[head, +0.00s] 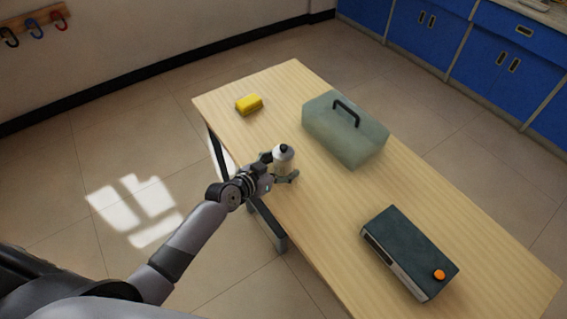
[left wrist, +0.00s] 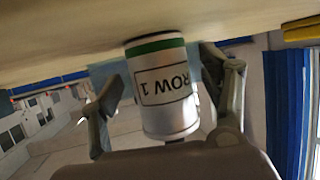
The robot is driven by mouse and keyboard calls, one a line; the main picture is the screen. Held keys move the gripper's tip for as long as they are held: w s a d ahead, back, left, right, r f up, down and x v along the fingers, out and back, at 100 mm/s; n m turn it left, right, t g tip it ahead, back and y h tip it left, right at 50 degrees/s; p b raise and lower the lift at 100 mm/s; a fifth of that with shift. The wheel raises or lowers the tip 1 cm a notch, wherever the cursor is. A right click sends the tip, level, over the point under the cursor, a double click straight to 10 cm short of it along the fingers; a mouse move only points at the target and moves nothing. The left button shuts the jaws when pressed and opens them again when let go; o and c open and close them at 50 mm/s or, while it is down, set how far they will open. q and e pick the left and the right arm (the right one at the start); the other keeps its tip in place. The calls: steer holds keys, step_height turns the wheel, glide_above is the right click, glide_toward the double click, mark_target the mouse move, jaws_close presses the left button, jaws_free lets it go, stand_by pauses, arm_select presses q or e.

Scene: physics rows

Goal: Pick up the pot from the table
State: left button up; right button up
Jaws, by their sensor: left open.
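The pot (head: 284,157) is a small pale cylinder with a dark knob on top, upright near the table's left edge. In the left wrist view the pot (left wrist: 165,95) appears upside down, with a green band and a label reading "ROW 1". My left gripper (head: 279,169) is open, low at the pot, with one finger on each side of it. In the left wrist view the left gripper (left wrist: 168,95) has the pot between its fingers; whether they touch it I cannot tell. My right gripper is not in view.
The wooden table (head: 480,240) also bears a yellow block (head: 249,104), a grey-green case (head: 345,135) with a black handle behind the pot, and a dark box (head: 410,245) with an orange knob at the right. Bare tabletop lies between them. Blue cabinets (head: 480,50) stand beyond.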

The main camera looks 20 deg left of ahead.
arm_select(q)
steer(key=shift+x, duration=0.8)
steer(key=shift+r, duration=0.1)
steer(key=c, duration=1.5)
